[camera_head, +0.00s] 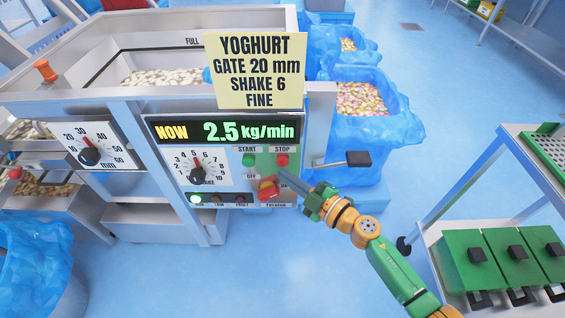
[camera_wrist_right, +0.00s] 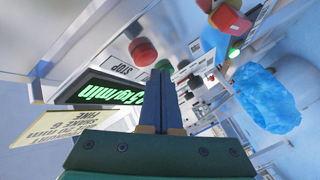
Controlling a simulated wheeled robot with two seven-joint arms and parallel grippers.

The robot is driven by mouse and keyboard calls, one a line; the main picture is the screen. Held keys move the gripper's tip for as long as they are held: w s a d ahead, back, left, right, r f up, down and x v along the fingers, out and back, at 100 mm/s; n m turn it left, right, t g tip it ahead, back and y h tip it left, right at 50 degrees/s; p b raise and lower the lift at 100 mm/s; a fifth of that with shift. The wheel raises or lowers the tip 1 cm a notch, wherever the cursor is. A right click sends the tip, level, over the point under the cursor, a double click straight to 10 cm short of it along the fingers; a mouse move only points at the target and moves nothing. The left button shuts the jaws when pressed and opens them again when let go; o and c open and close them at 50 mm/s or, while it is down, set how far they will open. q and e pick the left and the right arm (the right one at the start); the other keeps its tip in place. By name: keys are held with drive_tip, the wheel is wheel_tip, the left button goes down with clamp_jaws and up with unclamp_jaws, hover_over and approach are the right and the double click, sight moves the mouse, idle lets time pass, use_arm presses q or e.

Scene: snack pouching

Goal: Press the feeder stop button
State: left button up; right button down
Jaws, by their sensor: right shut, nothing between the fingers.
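The feeder stop button (camera_head: 282,160) is a red button under the STOP label on the right of the control panel. It also shows in the right wrist view as a red button (camera_wrist_right: 143,50) beside the upside-down STOP label (camera_wrist_right: 121,69). My right gripper (camera_head: 281,172) is shut and empty, its dark fingers pointing at the panel just below the button in the head view. In the wrist view the shut fingertips (camera_wrist_right: 161,74) are near the button with a visible offset; I cannot tell whether they touch. My left gripper is not in view.
A green start button (camera_head: 249,160) sits left of stop, with a red rotary switch (camera_head: 267,187) below. The display (camera_head: 225,131) reads 2.5 kg/min under a yellow YOGHURT card (camera_head: 258,70). A blue-lined bin (camera_head: 390,130) stands behind; a cart (camera_head: 446,232) with green boxes is at right.

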idle(0.6)
drive_tip(key=shift+w, duration=0.4)
drive_tip(key=shift+w, duration=0.5)
idle(0.5)
idle(0.3)
drive_tip(key=shift+s+p, duration=0.3)
drive_tip(key=shift+s, duration=0.6)
drive_tip(key=s+p, duration=0.2)
drive_tip(key=s, duration=0.3)
